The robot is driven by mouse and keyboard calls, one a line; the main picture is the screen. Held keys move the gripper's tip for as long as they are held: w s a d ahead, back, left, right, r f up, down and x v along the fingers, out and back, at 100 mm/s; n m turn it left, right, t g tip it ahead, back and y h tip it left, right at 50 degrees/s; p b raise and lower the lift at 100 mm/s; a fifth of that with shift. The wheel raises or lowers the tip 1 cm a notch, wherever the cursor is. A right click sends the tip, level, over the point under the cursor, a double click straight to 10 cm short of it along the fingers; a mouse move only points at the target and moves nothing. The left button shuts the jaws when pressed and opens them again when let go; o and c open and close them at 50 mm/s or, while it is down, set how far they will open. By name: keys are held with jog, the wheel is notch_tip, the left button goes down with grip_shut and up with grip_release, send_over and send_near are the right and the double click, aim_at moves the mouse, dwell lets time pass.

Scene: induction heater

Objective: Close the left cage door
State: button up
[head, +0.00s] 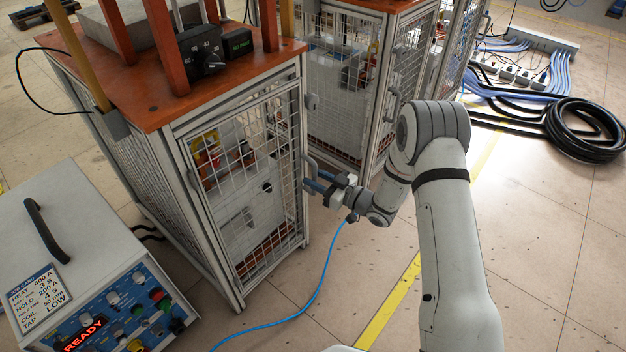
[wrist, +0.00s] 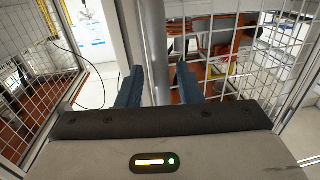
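The left cage (head: 280,60) has an orange-brown top and a mesh door (head: 235,185) on its front. The door looks nearly in line with the cage frame; I cannot tell whether a small gap is left. A grey handle (head: 312,160) is at the door's right edge. My gripper (head: 311,180) is beside that edge, just below the handle's top. In the wrist view, the two dark blue fingers (wrist: 159,84) are apart, with a grey upright post (wrist: 152,40) showing between them. I cannot tell whether they touch it.
A second mesh cage (head: 340,90) stands close behind on the right. A control box (head: 90,260) with a READY display is at lower left. A blue cable (head: 325,270) runs across the floor. Black coiled hose (head: 590,130) lies far right. The floor at right front is clear.

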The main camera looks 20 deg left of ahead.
jog(key=shift+a, duration=0.35)
jog(key=shift+c, duration=0.5)
jog(key=shift+w, duration=0.1)
grip_shut()
jog(key=shift+d, duration=0.1)
